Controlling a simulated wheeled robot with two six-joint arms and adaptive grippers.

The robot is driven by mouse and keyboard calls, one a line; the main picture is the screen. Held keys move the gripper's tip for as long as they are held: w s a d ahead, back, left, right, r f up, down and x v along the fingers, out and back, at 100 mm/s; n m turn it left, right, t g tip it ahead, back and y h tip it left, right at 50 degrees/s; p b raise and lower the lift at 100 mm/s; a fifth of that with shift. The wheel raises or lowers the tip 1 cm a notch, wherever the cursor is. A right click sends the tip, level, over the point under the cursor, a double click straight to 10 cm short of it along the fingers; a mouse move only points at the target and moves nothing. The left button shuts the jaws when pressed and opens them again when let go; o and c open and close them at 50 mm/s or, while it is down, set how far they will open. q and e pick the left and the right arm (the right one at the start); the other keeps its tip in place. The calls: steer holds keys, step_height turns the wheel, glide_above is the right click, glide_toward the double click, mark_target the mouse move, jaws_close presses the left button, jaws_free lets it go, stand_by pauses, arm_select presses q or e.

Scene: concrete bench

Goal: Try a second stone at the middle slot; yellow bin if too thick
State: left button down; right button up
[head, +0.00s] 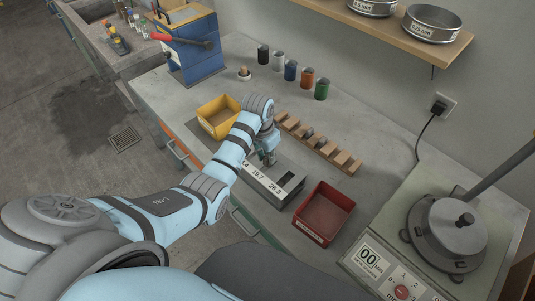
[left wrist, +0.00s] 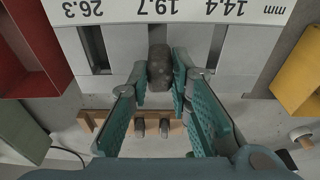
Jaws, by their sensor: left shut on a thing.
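A grey slot gauge (head: 262,183) marked 14.4, 19.7 and 26.3 mm lies on the bench, and its label strip reads upside down in the left wrist view (left wrist: 225,14). My left gripper (head: 268,160) is over the gauge. In the left wrist view its teal fingers are shut on a dark stone (left wrist: 159,67), which lines up with the middle slot, 19.7. I cannot tell how deep the stone sits. The yellow bin (head: 213,127) stands beyond the gauge; its wall shows at the right of the left wrist view (left wrist: 299,70). My right gripper is not in view.
A wooden rack (head: 343,160) behind the gauge holds stones (left wrist: 139,127). A red bin (head: 325,212) stands right of the gauge. Several coloured canisters (head: 307,78) and a blue press (head: 195,55) stand at the back.

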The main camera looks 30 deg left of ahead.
arm_select(q)
steer(key=shift+s+f, duration=0.1)
steer(key=shift+f, duration=0.35)
stand_by(0.4)
stand_by(0.3)
steer(key=shift+r, duration=3.5)
steer(key=shift+f, duration=0.1)
